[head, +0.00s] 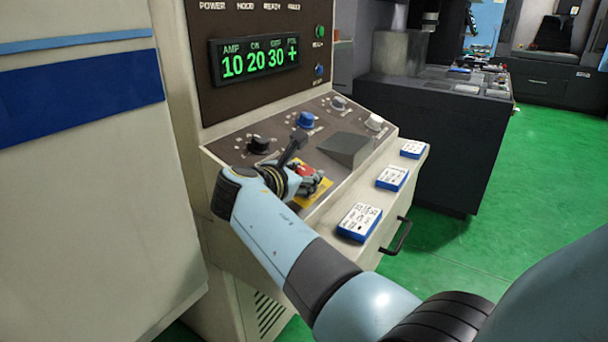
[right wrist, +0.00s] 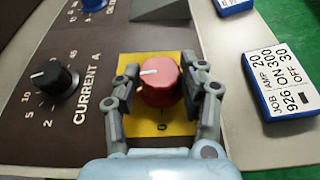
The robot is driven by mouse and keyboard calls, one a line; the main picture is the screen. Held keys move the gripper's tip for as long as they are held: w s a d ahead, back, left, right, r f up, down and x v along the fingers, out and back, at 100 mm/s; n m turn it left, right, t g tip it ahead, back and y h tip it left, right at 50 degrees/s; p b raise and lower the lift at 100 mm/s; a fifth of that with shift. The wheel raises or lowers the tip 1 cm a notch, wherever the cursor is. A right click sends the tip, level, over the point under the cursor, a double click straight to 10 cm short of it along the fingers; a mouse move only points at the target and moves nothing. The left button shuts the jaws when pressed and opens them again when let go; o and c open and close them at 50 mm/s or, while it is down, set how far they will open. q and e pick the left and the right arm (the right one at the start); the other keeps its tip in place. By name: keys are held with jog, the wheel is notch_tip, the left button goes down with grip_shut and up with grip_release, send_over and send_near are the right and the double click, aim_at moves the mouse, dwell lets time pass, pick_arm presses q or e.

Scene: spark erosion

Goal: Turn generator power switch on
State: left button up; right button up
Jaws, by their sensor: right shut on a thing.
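The generator power switch is a red round knob (right wrist: 159,84) with a white pointer line, on a yellow plate (right wrist: 158,124) in the right wrist view. Its pointer lies roughly sideways, towards the left in that view. In the head view the red knob (head: 305,170) is partly hidden by my right gripper (head: 309,182). In the right wrist view my right gripper (right wrist: 160,86) has one finger on each side of the knob and is shut on it. My left gripper is not in view.
A black current knob (right wrist: 53,78) sits beside the plate. A lit green display (head: 257,60) reads 10 20 30 +. Blue-edged job cards (head: 360,222) lie on the ledge, above a black handle (head: 396,236). A grey wedge-shaped block (head: 346,149) stands on the panel.

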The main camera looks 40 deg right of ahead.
aim_at(301, 174)
jog(key=shift+a+f+m+g, duration=0.15)
jog(key=shift+f+m+g, duration=0.05)
jog(key=shift+m+g, duration=0.45)
jog(key=shift+g, duration=0.45)
jog(key=o, duration=1.2)
jog(key=shift+w, duration=0.1)
jog(key=shift+r, duration=0.1)
jog(key=shift+r, duration=0.1)
notch_tip(301, 174, up, 10)
jog(key=shift+f, duration=0.15)
